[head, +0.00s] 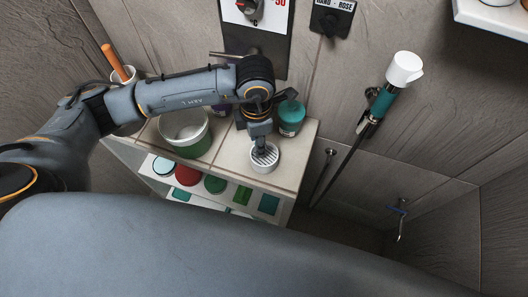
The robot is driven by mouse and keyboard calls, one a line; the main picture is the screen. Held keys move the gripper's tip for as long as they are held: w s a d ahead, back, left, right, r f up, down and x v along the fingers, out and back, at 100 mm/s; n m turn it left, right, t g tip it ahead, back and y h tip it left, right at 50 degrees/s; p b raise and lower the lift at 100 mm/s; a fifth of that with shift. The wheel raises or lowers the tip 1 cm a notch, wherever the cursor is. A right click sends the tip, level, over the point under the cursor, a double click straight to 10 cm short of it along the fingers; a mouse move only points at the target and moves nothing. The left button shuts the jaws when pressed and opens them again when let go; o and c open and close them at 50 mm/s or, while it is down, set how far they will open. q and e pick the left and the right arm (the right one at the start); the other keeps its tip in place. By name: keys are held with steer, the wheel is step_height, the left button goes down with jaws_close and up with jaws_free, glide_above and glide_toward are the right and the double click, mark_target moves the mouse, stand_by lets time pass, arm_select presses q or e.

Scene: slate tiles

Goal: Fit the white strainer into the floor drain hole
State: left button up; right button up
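The white strainer (265,164) is a small round cup with a dark slotted top. It is at the right front of the tiled shelf top. My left gripper (262,150) comes down from above, with its fingertips at the strainer's slotted top. The fingertips are small and partly merged with the slots, so I cannot tell whether they grip it. I also cannot tell whether the strainer rests on the tiles. My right gripper is out of view. No floor drain hole shows.
A green-and-white pot (186,134) and a teal jar (291,118) stand on the shelf top (232,152). A cup with an orange-handled tool (115,62) is at the left. A shower handset (385,97) hangs on the right wall. Lower shelves hold coloured items.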

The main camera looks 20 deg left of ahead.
arm_select(q)
jaws_close()
stand_by(0.3)
